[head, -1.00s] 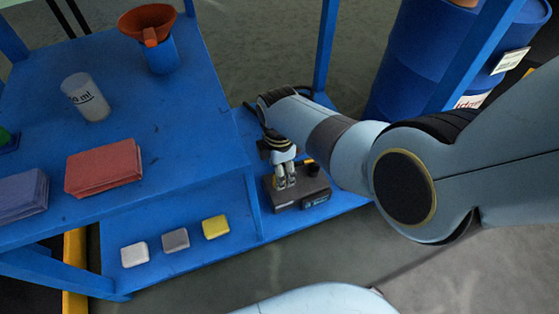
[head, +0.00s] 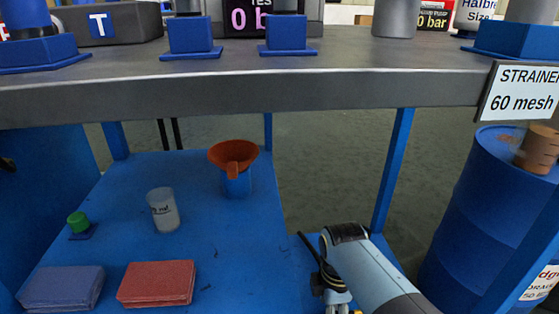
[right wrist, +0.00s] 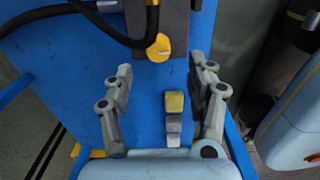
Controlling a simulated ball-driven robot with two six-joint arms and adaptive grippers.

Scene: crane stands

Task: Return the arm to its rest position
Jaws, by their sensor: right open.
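My right gripper (right wrist: 161,95) is open in the right wrist view, its two fingers spread apart with nothing between them in its grasp. It hangs over the low blue shelf (right wrist: 60,70). Beyond the fingers is a dark grey device (right wrist: 178,18) with a yellow knob (right wrist: 158,47). In the head view my right gripper (head: 338,308) shows only in part at the bottom edge, below the right arm's wrist. My left gripper is in neither view.
Yellow, grey and white blocks (right wrist: 174,103) lie in a row on the low shelf. The blue table holds a funnel (head: 234,158), a beaker (head: 163,210), a red cloth stack (head: 156,284) and a blue one (head: 62,287). A grey bench (head: 300,85) crosses above. A blue drum (head: 465,220) stands right.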

